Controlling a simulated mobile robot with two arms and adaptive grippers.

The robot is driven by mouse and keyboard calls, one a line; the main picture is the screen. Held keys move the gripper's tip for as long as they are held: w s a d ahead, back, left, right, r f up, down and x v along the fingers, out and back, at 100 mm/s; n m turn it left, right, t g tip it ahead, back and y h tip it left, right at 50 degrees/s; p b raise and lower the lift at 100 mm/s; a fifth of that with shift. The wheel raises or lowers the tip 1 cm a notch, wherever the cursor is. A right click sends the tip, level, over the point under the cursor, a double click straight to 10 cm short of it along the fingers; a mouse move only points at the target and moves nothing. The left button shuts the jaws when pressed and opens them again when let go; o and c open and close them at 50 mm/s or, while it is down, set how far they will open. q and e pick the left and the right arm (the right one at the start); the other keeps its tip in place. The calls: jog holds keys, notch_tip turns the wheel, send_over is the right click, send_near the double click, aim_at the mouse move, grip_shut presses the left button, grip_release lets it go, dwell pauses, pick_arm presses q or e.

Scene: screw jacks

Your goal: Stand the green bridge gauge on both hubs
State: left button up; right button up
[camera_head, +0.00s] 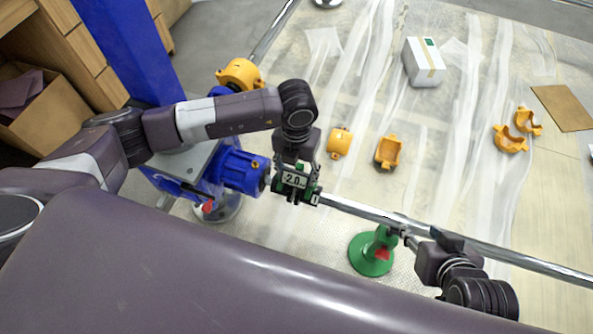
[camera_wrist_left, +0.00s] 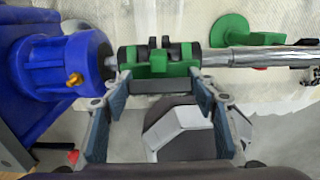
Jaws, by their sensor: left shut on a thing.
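The green bridge gauge (camera_head: 306,192) with a "2.0" label is in my left gripper (camera_head: 296,165), which is shut on it. In the left wrist view the gauge (camera_wrist_left: 160,66) lies between the fingers (camera_wrist_left: 160,84), over or against the dark hubs (camera_wrist_left: 174,49) between the blue motor and the steel shaft. The gauge partly hides the hubs; I cannot tell whether both its feet touch them. My right gripper (camera_head: 403,234) is at the shaft beside the green stand; its fingers are too small to read.
The blue motor (camera_head: 239,171) is left of the gauge. The long steel shaft (camera_head: 354,208) runs right, past the green stand (camera_head: 370,256) with its red part. Several orange housings (camera_head: 389,152), a white box (camera_head: 424,62) and a brown sheet (camera_head: 564,107) lie on the film-covered floor.

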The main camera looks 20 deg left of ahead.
jog(key=shift+w+a+r, duration=0.1)
jog(key=shift+w+r, duration=0.05)
jog(key=shift+w, duration=0.15)
pick_arm(q)
jog(key=o, duration=1.6)
jog(key=shift+f, duration=0.1)
jog(key=shift+c, duration=0.2)
pick_arm(e)
jog(key=shift+w+a+r, duration=0.1)
pick_arm(q)
notch_tip(320, 180, up, 12)
